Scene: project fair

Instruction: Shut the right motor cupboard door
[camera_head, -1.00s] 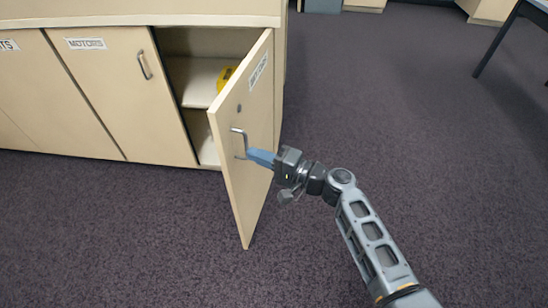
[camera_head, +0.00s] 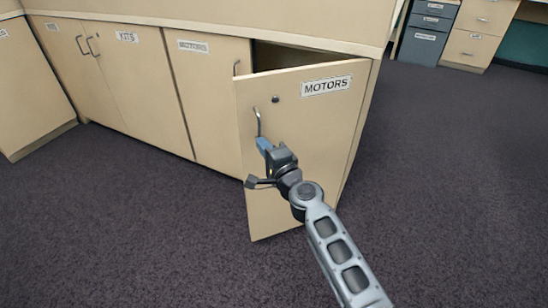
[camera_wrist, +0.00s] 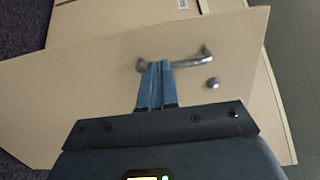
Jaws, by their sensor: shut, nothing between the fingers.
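The right motor cupboard door (camera_head: 305,125) carries a MOTORS label (camera_head: 326,86) and stands part open, its free left edge out from the cabinet. A dark gap shows above it. Its bar handle (camera_head: 258,122) is near the free edge, with a round lock above. My gripper (camera_head: 264,144) is at the door's outer face, its blue fingertips at the handle's lower end. In the wrist view the fingers (camera_wrist: 158,82) are together, and their tips overlap the handle (camera_wrist: 180,62); I cannot tell whether they touch it. The cupboard's inside is mostly hidden.
The left motor door (camera_head: 215,105) is shut beside the opening, and the kits doors (camera_head: 125,75) further left are shut. Grey drawers (camera_head: 427,32) stand at the back right. Dark carpet (camera_head: 450,200) is clear to the right and in front.

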